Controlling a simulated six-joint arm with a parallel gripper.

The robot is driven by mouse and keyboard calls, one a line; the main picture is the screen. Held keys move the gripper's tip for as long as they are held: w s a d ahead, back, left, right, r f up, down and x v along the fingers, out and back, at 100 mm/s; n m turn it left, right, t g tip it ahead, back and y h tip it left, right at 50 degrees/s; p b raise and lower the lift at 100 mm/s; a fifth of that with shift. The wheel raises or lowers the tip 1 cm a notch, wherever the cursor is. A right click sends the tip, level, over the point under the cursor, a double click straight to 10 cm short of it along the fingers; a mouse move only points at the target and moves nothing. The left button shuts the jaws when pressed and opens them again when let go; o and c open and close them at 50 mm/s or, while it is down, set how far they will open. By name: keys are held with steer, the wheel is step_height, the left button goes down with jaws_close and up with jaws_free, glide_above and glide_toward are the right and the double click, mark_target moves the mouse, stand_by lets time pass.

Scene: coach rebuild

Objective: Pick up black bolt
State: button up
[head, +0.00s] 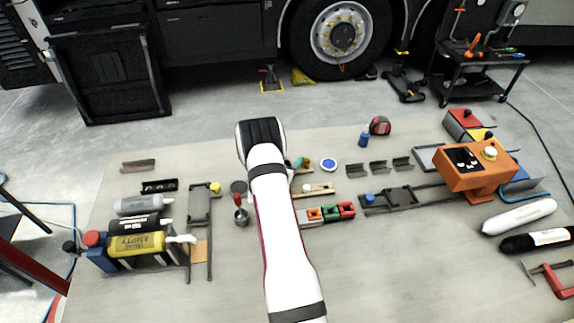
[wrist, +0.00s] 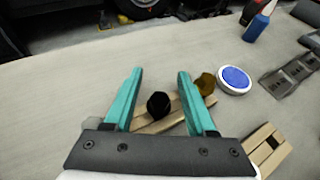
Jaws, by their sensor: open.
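A black bolt (wrist: 158,105) with a six-sided head shows in the wrist view, at a light wooden rack (wrist: 150,128). My gripper (wrist: 160,73) is open, with one teal finger to each side of the bolt in the picture; neither finger visibly touches it. A brass-coloured bolt (wrist: 206,84) is just right of the right finger. In the head view, part of my gripper (head: 297,163) shows beside the brass bolt (head: 305,163). My arm hides the black bolt there.
A white round tin with a blue lid (wrist: 236,80) lies right of the brass bolt. Dark metal brackets (head: 378,167) and coloured blocks (head: 331,212) are farther right. The table front (head: 390,275) is clear.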

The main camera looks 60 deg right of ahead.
jaws_close()
steer(key=shift+a+f, duration=0.1)
stand_by(0.3)
